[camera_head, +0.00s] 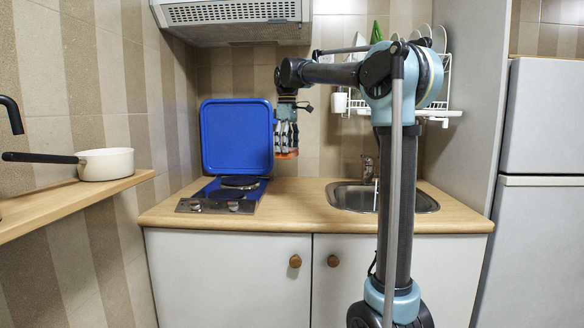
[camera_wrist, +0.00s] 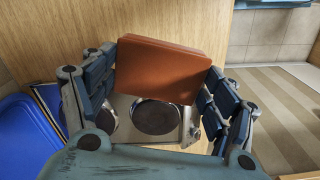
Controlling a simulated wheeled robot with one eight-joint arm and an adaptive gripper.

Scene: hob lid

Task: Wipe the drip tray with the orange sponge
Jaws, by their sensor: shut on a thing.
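The orange sponge (camera_head: 287,155) is held at the bottom of my gripper (camera_head: 287,142), which points down in front of the back wall. In the wrist view the sponge (camera_wrist: 162,70) is a flat block, brownish orange, between the two finger sets. It is above the counter, to the right of the hob's raised blue lid (camera_head: 236,135). The hob (camera_head: 216,205) has dark round plates; one plate (camera_wrist: 155,117) shows below the sponge in the wrist view. The metal surface around the plates (camera_wrist: 122,103) may be the drip tray; I cannot tell it apart clearly.
A sink (camera_head: 345,197) is at the right of the wooden counter (camera_head: 300,215). A dish rack (camera_head: 438,100) hangs above it. A range hood (camera_head: 232,20) is overhead. A white saucepan (camera_head: 106,164) stands on the left shelf (camera_head: 80,200). The counter between hob and sink is clear.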

